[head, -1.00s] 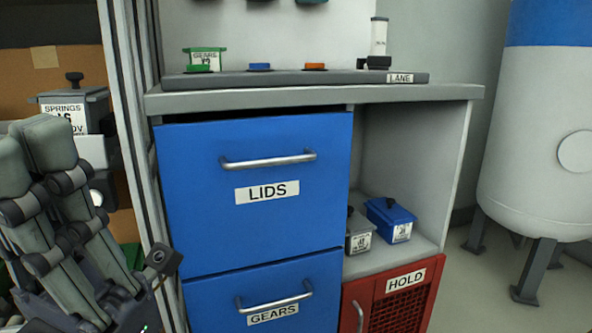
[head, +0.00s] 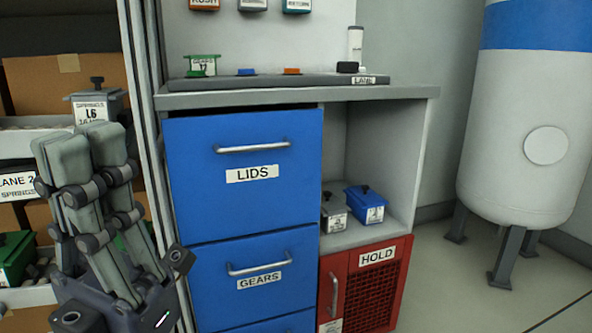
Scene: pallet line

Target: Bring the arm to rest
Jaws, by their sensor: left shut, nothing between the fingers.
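My left gripper (head: 88,150) is at the left of the head view, pointing up, with its grey fingers shut and nothing between them. It stands in front of the shelf rack and left of the blue drawer cabinet, and hides part of the rack. I cannot tell whether it touches anything. My right gripper is not in view.
The cabinet has a LIDS drawer (head: 246,172) and a GEARS drawer (head: 258,272), both with bar handles. A red HOLD door (head: 376,292) is below an open shelf with a grey box (head: 334,212) and a blue box (head: 366,205). A tank (head: 522,130) stands at right.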

